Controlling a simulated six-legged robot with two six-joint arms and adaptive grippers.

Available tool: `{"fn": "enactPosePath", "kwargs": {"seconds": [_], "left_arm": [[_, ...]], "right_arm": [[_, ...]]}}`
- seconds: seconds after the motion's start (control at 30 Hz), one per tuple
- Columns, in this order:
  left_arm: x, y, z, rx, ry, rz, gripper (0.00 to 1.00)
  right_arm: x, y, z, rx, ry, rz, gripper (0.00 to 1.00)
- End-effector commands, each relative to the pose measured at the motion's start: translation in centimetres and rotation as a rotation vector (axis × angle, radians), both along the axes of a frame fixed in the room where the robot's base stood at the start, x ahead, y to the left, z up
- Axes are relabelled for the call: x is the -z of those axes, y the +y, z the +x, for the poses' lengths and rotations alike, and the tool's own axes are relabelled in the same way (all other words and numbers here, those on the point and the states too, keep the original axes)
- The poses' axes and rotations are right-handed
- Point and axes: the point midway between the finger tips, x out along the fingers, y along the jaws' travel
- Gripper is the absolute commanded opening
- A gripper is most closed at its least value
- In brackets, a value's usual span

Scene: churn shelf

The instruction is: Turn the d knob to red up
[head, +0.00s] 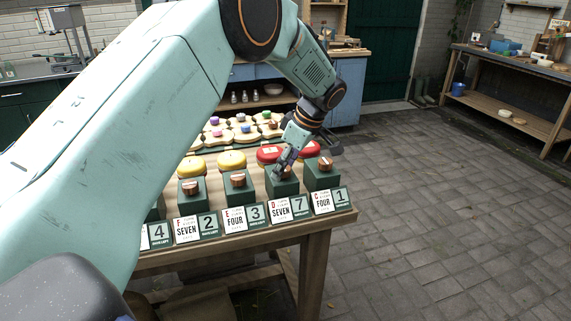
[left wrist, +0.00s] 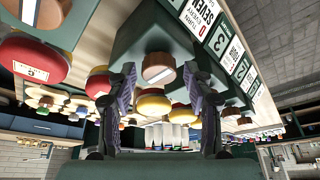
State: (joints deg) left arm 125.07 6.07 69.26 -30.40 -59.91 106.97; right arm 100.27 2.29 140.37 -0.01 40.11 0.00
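The D block (head: 282,187) is a dark green box behind the card lettered D, SEVEN (head: 280,211) on the wooden table. In the head view my left gripper (head: 284,164) is over this block and hides its knob. In the left wrist view, which is upside down, the copper-brown D knob (left wrist: 158,67) sits on the green block (left wrist: 150,32) between the two open fingertips of my left gripper (left wrist: 160,72). Gaps show on both sides of the knob; contact is not visible. I cannot make out a red mark on the knob. My right gripper is out of view.
Similar green blocks with copper knobs stand close on both sides, such as the E block (head: 238,189) and C block (head: 322,178). Yellow (head: 232,160) and red rounds (head: 311,149) lie behind. Stone floor (head: 440,210) is open to the right.

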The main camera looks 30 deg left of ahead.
Motion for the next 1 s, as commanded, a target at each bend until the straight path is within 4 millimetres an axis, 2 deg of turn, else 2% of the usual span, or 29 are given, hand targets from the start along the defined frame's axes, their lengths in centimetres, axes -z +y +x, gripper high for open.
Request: {"fn": "enactPosePath", "kwargs": {"seconds": [0.3, 0.43, 0.8, 1.0], "left_arm": [[-0.2, 0.0, 0.1, 0.002, -0.004, 0.000, 0.58], [-0.9, -0.3, 0.2, 0.003, -0.006, 0.001, 0.58], [-7.6, -3.1, 0.5, 0.003, -0.007, 0.002, 0.58], [-10.2, -4.2, 0.5, 0.002, -0.005, 0.001, 0.58]], "right_arm": [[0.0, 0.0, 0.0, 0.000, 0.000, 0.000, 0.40], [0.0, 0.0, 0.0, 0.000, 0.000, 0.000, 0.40], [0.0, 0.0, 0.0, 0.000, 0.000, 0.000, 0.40], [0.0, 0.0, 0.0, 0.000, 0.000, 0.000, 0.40]]}}
